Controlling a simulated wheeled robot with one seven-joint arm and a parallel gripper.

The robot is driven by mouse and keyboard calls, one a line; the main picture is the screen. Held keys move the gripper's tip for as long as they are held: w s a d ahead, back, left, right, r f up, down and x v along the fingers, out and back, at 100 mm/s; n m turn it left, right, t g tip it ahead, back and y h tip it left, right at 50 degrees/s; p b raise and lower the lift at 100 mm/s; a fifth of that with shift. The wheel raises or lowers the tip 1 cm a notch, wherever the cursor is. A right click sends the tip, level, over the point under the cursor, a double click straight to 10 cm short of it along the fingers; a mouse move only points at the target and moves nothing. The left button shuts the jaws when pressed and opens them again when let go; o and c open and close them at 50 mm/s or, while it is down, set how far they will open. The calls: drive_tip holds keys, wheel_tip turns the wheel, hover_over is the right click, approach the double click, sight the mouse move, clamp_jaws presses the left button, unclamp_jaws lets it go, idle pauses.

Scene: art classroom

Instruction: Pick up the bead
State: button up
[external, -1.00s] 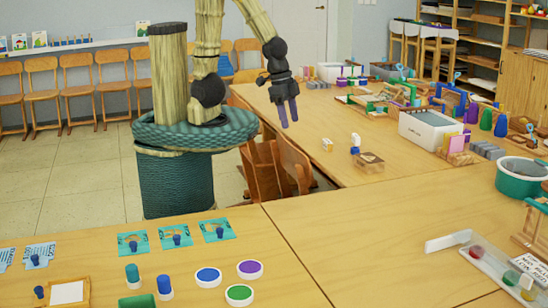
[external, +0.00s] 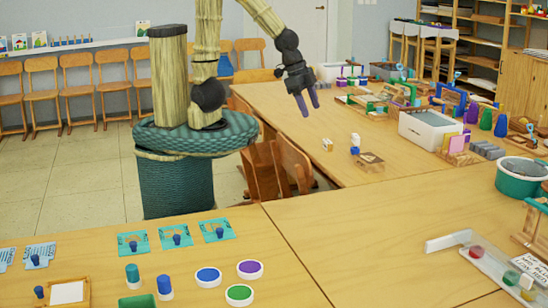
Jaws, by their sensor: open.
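My gripper (external: 311,110) is open and empty, its two purple fingers pointing down and slightly right above the left part of the back table (external: 300,125). I cannot tell for sure which thing is the bead. Small items lie on that table below and to the right of my gripper: a white and orange block (external: 327,145), a small blue and white piece (external: 355,142) and a wooden piece with a dark top (external: 371,160). My gripper is apart from all of them.
Wooden chairs (external: 292,165) stand against the back table's left edge. A white bin (external: 425,130), trays and several tools crowd its right side. The front tables hold paint pots (external: 208,276), cards and a teal pot (external: 520,180). The middle of the front tables is clear.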

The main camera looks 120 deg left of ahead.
drive_tip(key=w+a+f+m+t+y+b, duration=0.2)
drive_tip(key=w+a+f+m+y+b, duration=0.15)
drive_tip(key=a, duration=0.85)
drive_tip(key=m+t+y+b, duration=0.3)
drive_tip(key=m+b, duration=0.2)
drive_tip(key=m, duration=0.5)
hover_over(355, 151)
drive_tip(key=s+d, duration=0.2)
drive_tip(key=s, duration=0.1)
wheel_tip(355, 151, up, 5)
drive_tip(key=s+m+t+b, duration=0.2)
drive_tip(key=m+b, duration=0.3)
drive_tip(key=m, duration=1)
drive_tip(key=shift+n, duration=0.25)
drive_tip(key=f, duration=2.3)
drive_tip(key=shift+s+a+f, duration=0.2)
drive_tip(key=shift+a+f, duration=0.1)
drive_tip(key=shift+f, duration=0.05)
drive_tip(key=shift+t, duration=0.3)
drive_tip(key=shift+w+a+f, duration=0.2)
drive_tip(key=shift+w+a, duration=0.1)
drive_tip(key=shift+w, duration=0.2)
